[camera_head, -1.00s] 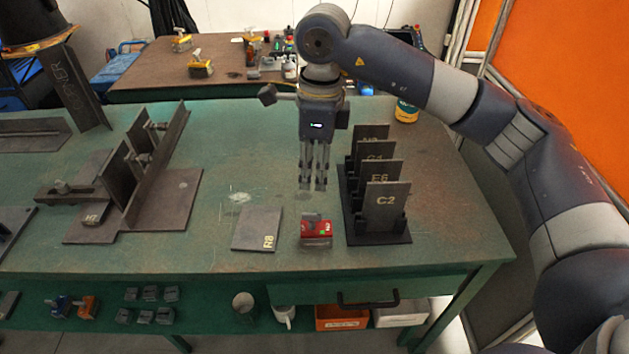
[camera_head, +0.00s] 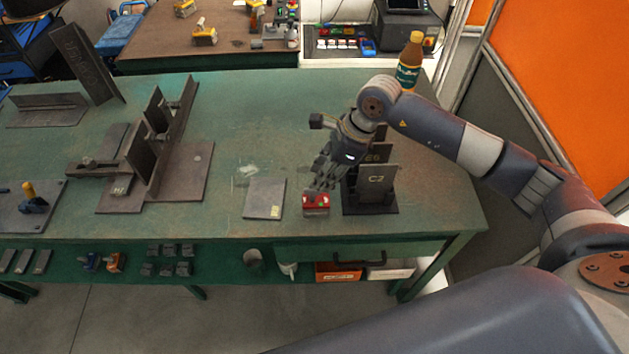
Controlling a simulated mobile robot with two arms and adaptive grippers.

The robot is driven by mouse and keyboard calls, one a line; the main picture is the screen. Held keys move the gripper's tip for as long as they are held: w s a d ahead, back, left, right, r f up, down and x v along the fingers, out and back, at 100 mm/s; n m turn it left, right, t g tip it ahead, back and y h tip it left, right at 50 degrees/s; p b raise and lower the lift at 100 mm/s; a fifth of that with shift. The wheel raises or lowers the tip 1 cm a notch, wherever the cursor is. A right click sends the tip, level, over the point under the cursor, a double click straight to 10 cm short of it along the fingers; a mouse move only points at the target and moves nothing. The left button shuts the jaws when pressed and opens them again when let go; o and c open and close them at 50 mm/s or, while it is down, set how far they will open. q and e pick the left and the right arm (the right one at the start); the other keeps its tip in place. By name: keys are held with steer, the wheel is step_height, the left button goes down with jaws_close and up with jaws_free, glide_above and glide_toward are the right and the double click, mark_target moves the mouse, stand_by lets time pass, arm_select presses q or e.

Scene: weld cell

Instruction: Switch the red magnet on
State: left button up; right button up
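The red magnet (camera_head: 316,206) sits on the green workbench (camera_head: 225,115) near its front edge, between a flat plate and the rack of upright plates. My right gripper (camera_head: 320,186) is tilted and points down at the magnet from just above and behind it. Its fingertips overlap the magnet's top in the picture; I cannot tell whether they touch it. The finger gap is too small to judge. The magnet's switch is not clear, being small and partly behind the fingers. My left gripper is not in view.
The dark rack with upright plates (camera_head: 378,185) stands close to the right of the magnet. A flat plate (camera_head: 264,198) lies to its left. A welded steel fixture (camera_head: 180,170) stands further left. A bottle (camera_head: 409,65) stands at the back right. The bench behind the flat plate is clear.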

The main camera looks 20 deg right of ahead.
mark_target(312, 190)
steer(key=p+x, duration=0.1)
steer(key=x, duration=0.4)
steer(key=shift+a+f, duration=0.1)
steer(key=shift+f, duration=0.2)
